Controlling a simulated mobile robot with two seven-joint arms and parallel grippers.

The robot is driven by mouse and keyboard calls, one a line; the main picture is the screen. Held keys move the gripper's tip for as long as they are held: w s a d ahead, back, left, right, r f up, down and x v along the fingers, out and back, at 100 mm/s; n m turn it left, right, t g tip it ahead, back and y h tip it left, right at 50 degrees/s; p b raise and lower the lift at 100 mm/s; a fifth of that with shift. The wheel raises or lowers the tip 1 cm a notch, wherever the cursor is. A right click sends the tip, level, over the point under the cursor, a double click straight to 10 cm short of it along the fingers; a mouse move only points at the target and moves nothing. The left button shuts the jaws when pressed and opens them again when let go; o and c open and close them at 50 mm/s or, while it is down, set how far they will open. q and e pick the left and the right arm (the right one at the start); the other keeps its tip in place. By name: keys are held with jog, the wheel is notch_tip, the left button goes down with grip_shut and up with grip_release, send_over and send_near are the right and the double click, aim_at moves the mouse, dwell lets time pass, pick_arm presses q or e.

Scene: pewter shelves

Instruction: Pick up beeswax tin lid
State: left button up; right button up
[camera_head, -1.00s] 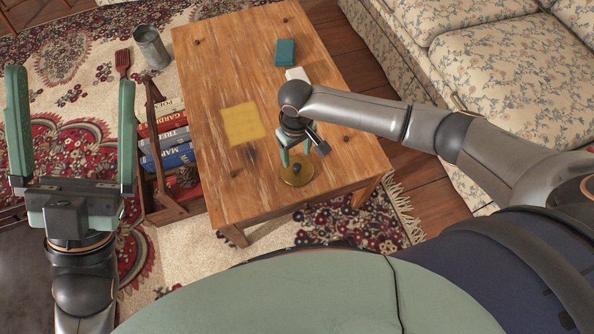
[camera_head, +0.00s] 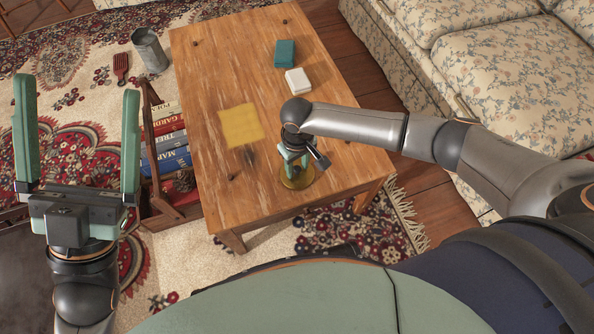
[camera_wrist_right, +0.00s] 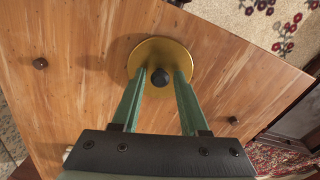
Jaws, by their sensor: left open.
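The beeswax tin lid is a round gold disc with a dark knob (camera_head: 302,182), near the front right corner of the wooden table. It also shows in the right wrist view (camera_wrist_right: 160,52). I cannot tell whether anything lies under it. My right gripper (camera_head: 294,168) points down over the lid and partly hides it. In the right wrist view its two green fingers (camera_wrist_right: 160,73) stand on either side of the knob, with a narrow gap showing at each side. My left gripper (camera_head: 78,95) is open and empty, left of the table and away from the lid.
The table (camera_head: 215,80) also holds a yellow cloth (camera_head: 241,125), a teal block (camera_head: 285,53) and a white block (camera_head: 298,81). A book crate (camera_head: 160,215) stands left of it, with a metal can (camera_head: 150,52) behind. A floral sofa (camera_head: 500,70) is at right.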

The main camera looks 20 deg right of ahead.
grip_shut()
dwell(0.4)
